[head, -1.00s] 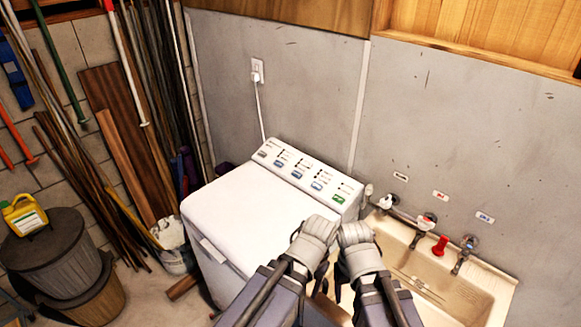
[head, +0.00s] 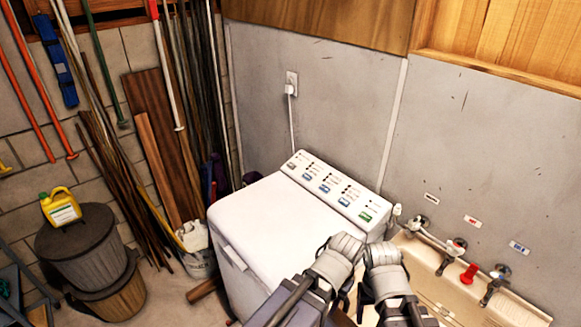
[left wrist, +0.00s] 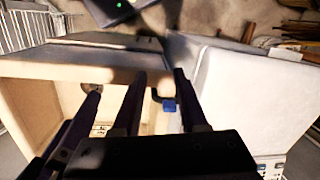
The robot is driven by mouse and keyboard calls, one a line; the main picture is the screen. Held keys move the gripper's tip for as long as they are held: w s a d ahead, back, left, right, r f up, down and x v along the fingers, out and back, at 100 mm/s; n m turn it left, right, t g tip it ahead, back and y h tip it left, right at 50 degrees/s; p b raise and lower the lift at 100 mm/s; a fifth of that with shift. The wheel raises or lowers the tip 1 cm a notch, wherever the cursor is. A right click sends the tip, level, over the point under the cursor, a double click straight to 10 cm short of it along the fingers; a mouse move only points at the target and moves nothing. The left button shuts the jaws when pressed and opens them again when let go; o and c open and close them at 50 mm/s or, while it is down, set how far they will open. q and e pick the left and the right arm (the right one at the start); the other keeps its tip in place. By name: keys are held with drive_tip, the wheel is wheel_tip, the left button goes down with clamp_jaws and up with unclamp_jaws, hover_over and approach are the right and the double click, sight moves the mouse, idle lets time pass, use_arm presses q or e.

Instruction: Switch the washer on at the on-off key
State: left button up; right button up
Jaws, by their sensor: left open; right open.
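The washer (head: 275,215) is a white top-loading box below centre in the head view, lid shut. Its sloped control panel (head: 330,186) runs along the back edge. Several blue-grey keys sit on it, with one green key (head: 366,216) at the right end. The key labels are too small to read. My left gripper (head: 343,298) and right gripper (head: 364,300) are side by side at the washer's front right, apart from the panel. Their fingers are dark and partly hidden by the wrists. In the left wrist view, my open left gripper (left wrist: 159,76) shows beside the white washer (left wrist: 235,90).
A beige sink (head: 462,290) with several taps adjoins the washer's right side. Bins (head: 80,245) with a yellow jug (head: 61,207) and leaning poles (head: 110,190) are at the left. A bucket (head: 198,250) stands left of the washer.

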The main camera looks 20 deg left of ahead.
use_arm(q)
clamp_jaws()
idle(1.4)
